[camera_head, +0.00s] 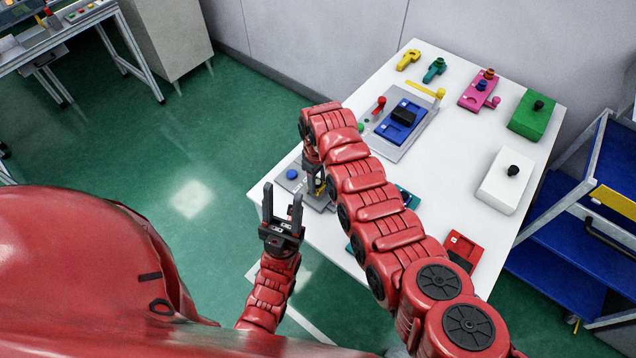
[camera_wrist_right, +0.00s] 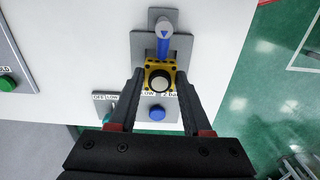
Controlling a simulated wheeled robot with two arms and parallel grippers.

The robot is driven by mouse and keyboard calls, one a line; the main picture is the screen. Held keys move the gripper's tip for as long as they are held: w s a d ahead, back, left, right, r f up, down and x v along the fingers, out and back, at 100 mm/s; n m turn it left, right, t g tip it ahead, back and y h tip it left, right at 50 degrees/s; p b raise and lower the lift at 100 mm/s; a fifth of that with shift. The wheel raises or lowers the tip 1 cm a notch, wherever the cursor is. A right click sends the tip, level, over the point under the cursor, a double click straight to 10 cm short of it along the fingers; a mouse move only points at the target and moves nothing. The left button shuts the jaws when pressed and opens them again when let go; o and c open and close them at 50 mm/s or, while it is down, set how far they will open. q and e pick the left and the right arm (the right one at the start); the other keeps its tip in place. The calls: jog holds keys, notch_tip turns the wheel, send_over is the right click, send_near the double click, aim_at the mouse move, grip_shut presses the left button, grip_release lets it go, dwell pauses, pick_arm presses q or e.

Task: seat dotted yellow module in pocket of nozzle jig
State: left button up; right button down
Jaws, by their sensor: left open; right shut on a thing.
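My right gripper (camera_head: 316,184) is shut on the dotted yellow module (camera_wrist_right: 160,68), which shows between the fingers in the right wrist view. The module has dark dots at its corners and a round pale knob on top. It is over the grey nozzle jig (camera_wrist_right: 171,108), between the jig's blue arm with a grey cap (camera_wrist_right: 164,38) and a blue button (camera_wrist_right: 157,112). The pocket is hidden under the module; I cannot tell if the module is in it or above it. My left gripper (camera_head: 283,212) is open and empty, off the table's near left edge.
The white table (camera_head: 455,150) also holds a grey fixture with a blue block (camera_head: 401,121), a pink block (camera_head: 478,93), a green block (camera_head: 532,115), a white block (camera_head: 503,182) and a red piece (camera_head: 463,250). A blue cart (camera_head: 560,262) stands at the right.

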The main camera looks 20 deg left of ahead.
aim_at(318, 182)
jog(key=shift+f, duration=1.15)
jog(key=shift+c, duration=1.7)
grip_release()
jog(key=shift+r, duration=0.1)
notch_tip(318, 182, up, 9)
jog(key=b, duration=0.2)
jog(key=shift+b, duration=0.3)
jog(key=shift+r+p, duration=0.4)
jog(key=shift+r, duration=1.05)
